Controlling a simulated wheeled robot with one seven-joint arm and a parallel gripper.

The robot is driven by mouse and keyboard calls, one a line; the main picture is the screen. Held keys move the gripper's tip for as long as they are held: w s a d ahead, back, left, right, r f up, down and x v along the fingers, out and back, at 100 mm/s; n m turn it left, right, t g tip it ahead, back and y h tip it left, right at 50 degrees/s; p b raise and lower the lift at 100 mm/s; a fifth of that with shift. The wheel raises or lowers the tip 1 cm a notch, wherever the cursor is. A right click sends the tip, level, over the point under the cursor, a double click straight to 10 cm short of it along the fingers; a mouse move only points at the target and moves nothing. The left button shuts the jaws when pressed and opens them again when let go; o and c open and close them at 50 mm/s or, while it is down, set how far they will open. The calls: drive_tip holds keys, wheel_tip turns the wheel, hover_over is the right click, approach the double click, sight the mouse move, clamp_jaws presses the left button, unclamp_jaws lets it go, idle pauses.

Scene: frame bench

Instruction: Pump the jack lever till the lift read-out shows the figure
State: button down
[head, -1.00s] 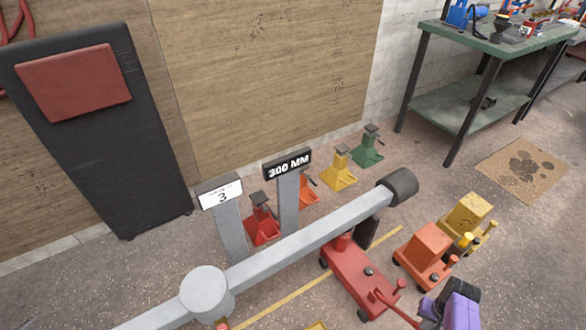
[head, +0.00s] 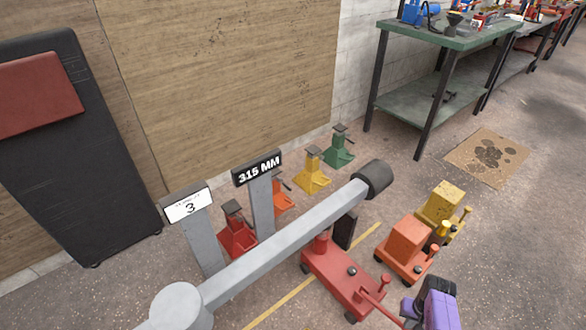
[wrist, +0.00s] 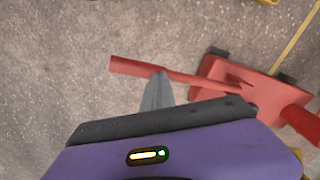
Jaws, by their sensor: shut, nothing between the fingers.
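The red floor jack (head: 345,280) stands on the floor in front of the beam, and it also shows at the right of the wrist view (wrist: 235,105). Its red lever (head: 378,308) runs toward the lower right; in the wrist view the lever (wrist: 190,77) lies across the middle. The lift read-out (head: 258,168) shows 315 MM. A white card (head: 187,206) beside it shows 3; its small upper text is unreadable. My gripper (wrist: 158,76) is shut and empty, its grey fingertips overlapping the lever. I cannot tell whether they touch it.
A long grey beam (head: 265,247) crosses in front of the signs. Orange (head: 406,248) and yellow (head: 440,203) jacks stand right of the red one. Several jack stands (head: 313,172) line the wall. A green bench (head: 460,38) stands at the back right.

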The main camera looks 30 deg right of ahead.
wheel_tip(320, 180, up, 7)
drive_tip(key=p, duration=0.6)
drive_tip(key=shift+s, duration=0.15)
drive_tip(key=shift+a, duration=0.1)
drive_tip(key=shift+r, duration=0.2)
wheel_tip(320, 180, up, 5)
drive_tip(key=p, duration=0.5)
drive_tip(key=shift+f, duration=0.1)
idle(1.7)
